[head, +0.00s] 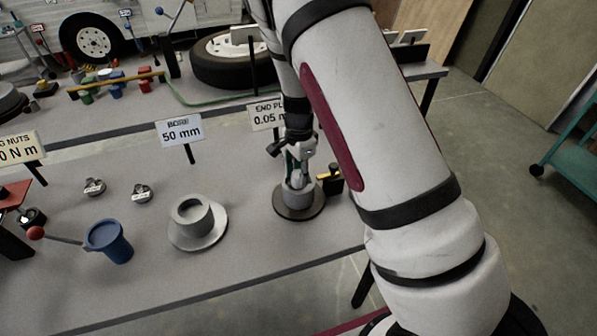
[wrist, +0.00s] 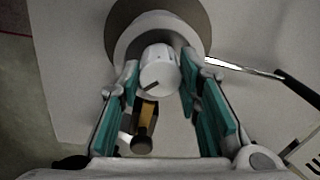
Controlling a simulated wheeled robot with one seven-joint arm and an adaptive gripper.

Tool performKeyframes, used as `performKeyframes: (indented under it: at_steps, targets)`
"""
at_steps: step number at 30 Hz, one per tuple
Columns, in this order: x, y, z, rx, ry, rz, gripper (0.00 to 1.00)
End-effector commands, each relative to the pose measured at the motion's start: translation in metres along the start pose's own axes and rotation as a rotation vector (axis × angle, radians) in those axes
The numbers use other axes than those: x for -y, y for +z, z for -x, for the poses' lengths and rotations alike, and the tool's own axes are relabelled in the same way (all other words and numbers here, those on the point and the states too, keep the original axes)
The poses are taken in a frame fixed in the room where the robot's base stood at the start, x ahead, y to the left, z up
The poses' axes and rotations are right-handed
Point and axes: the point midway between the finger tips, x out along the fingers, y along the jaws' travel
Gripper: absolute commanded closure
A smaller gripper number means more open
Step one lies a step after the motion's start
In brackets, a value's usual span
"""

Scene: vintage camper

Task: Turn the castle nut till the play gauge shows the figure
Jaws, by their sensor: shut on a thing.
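My gripper (wrist: 160,78) is shut on the castle nut (wrist: 158,68), a pale round piece with a dark slot line, seen between the teal fingers in the wrist view. The nut sits at the middle of a grey hub on a dark round base (head: 300,212). In the head view my gripper (head: 298,178) points down onto this hub and hides the nut. A small black and brass device (head: 330,179), perhaps the play gauge, stands beside the hub; it also shows in the wrist view (wrist: 145,125). I cannot read any figure on it. A sign (head: 267,114) reads "END PL", "0.05", partly hidden by my arm.
A grey flanged cup (head: 196,222) stands left of the hub, by a "BORE 50 mm" sign (head: 180,131). Further left are a blue cup (head: 108,242), a red-knobbed lever (head: 37,233) and two small metal pieces (head: 95,187). The bench front between them is clear.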

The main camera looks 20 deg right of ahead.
Motion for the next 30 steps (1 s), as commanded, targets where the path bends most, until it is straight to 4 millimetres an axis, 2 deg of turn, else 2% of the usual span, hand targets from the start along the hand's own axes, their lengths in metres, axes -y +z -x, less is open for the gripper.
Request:
performKeyframes:
  at_steps: [12, 30]
  targets:
    - [0.0008, 0.0004, 0.0006, -0.007, -0.001, -0.242, 0.97]
    - [0.0008, 0.0001, 0.0006, -0.008, -0.002, -0.298, 0.97]
